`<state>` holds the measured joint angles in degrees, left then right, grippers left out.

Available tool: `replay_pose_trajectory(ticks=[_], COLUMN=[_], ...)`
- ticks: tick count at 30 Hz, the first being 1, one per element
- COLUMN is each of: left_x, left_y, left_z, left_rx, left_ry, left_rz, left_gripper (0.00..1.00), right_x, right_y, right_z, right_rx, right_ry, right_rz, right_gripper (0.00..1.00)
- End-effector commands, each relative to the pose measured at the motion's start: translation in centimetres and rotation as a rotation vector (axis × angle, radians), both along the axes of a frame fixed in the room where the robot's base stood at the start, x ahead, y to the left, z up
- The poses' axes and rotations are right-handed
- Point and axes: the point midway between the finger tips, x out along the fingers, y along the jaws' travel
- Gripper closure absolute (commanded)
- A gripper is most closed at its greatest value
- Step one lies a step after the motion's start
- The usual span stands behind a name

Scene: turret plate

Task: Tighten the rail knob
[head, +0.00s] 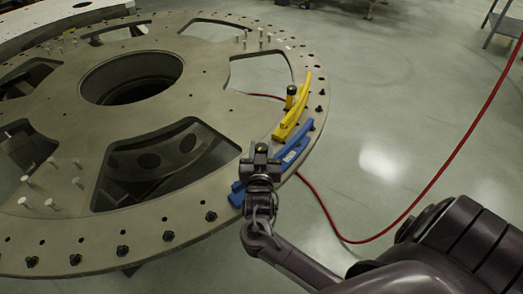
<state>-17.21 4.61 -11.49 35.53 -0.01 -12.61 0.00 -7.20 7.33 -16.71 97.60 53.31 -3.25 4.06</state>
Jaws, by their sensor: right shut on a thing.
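A curved blue rail (294,147) lies along the rim of the large round metal plate (215,80). My right gripper (261,151) is over the blue rail's middle and hides part of it. It is shut on a small dark knob with a yellowish top, mostly hidden between the fingers. A curved yellow rail (301,108) lies farther along the rim, beyond the blue one. My left gripper is out of view.
The plate has large cutouts, a round central hole (130,78) and several upright pins and dark bolts along its rim. A red hose (440,175) runs over the floor at the right. The floor (400,80) right of the plate is mostly clear.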

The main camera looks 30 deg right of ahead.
Motion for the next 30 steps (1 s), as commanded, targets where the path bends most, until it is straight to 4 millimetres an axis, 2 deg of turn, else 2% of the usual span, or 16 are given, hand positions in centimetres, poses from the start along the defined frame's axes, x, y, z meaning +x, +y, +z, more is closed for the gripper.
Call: replay_pose_trajectory(ticks=[6,13,30], left_x=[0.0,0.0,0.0], left_y=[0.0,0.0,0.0], left_z=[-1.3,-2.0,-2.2], left_rx=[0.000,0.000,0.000], left_ry=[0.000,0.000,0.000], left_rz=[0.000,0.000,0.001], left_gripper=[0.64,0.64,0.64], right_x=[0.1,0.1,0.0], right_y=[0.1,0.1,0.0], right_z=[-0.3,-0.2,0.1], right_rx=[0.005,0.001,-0.002], right_ry=[-0.001,-0.001,-0.002], right_rz=[-0.156,-0.259,-0.309], right_gripper=[0.89,0.89,0.89])
